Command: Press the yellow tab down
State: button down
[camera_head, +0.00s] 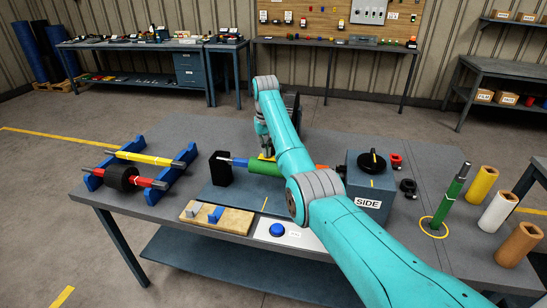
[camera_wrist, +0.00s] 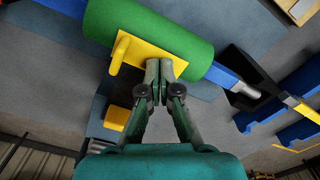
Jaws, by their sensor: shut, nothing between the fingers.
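In the wrist view a flat yellow tab (camera_wrist: 150,52) with a raised yellow lug lies against the green roller (camera_wrist: 150,25). My gripper (camera_wrist: 160,70) is shut and empty, its fingertips over the tab's near edge; I cannot tell whether they touch it. A separate small yellow block (camera_wrist: 117,117) sits left of the fingers. In the head view a bit of yellow (camera_head: 266,157) shows behind the green roller (camera_head: 266,168), just below my gripper (camera_head: 267,152). My arm hides much of the roller's right side there.
A black block (camera_head: 220,168) stands at the roller's left end and a grey box marked SIDE (camera_head: 371,187) at its right. A blue rack (camera_head: 151,197) holds rollers at left.

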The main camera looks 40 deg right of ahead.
jog(key=shift+f, duration=0.6)
dwell(1.1)
jog(key=shift+r, duration=0.1)
jog(key=shift+r, duration=3.05)
